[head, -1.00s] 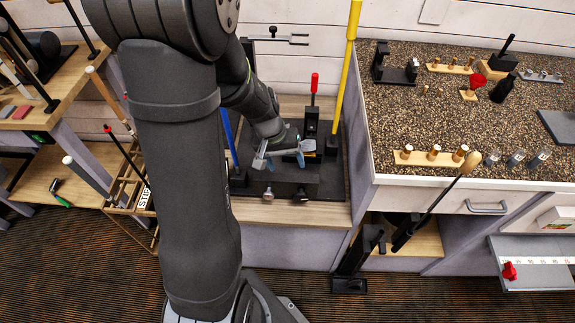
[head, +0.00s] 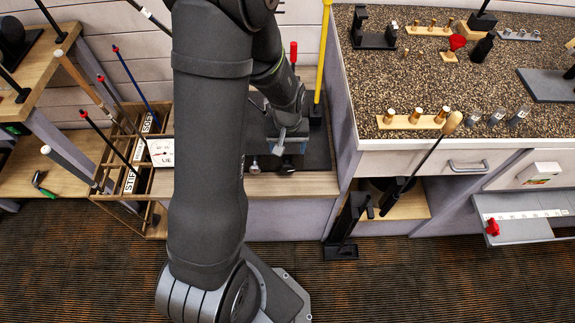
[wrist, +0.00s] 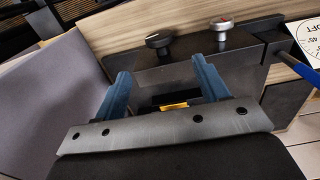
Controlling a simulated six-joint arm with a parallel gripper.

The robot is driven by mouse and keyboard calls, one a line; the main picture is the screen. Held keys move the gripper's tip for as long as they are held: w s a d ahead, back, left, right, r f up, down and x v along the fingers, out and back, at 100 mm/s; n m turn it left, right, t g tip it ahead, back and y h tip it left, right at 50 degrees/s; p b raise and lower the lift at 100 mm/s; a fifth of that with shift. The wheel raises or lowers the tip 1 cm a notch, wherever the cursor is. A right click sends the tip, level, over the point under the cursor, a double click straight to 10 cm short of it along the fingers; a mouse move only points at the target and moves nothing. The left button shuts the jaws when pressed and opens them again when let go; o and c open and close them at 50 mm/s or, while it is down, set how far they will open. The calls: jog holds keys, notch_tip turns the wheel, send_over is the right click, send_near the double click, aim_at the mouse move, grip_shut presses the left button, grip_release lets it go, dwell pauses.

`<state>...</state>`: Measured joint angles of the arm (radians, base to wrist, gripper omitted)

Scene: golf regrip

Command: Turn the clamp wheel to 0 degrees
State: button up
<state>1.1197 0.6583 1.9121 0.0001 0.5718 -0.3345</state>
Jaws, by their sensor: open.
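A dark vise block with two round knobs stands on the bench. The black knob (wrist: 158,42) and the silver knob (wrist: 221,27) are on its front in the wrist view. The head view shows the silver knob (head: 255,167) on the left and the black knob (head: 287,168) on the right. I cannot tell which is the clamp wheel, nor read its angle. My gripper (head: 287,148) is over the block. In the wrist view its blue fingers (wrist: 164,80) are apart, with no knob held between them.
A yellow shaft (head: 322,55) and a red-tipped handle (head: 293,52) rise behind my gripper. A blue shaft (wrist: 290,62) and a loft dial (wrist: 310,38) are right of the block in the wrist view. A shaft rack (head: 125,160) stands to the left.

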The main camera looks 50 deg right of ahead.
aim_at(285, 165)
notch_tip(285, 165, down, 11)
dwell(0.5)
jog(key=shift+c, duration=0.2)
jog(key=c, duration=0.9)
jog(key=shift+a+g+h, duration=0.25)
jog(key=shift+g+h, duration=0.75)
jog(key=shift+g, duration=0.1)
jog(key=o, duration=0.9)
jog(key=shift+w, duration=0.1)
jog(key=shift+o, duration=0.2)
jog(key=v, duration=1.7)
jog(key=shift+r, duration=0.2)
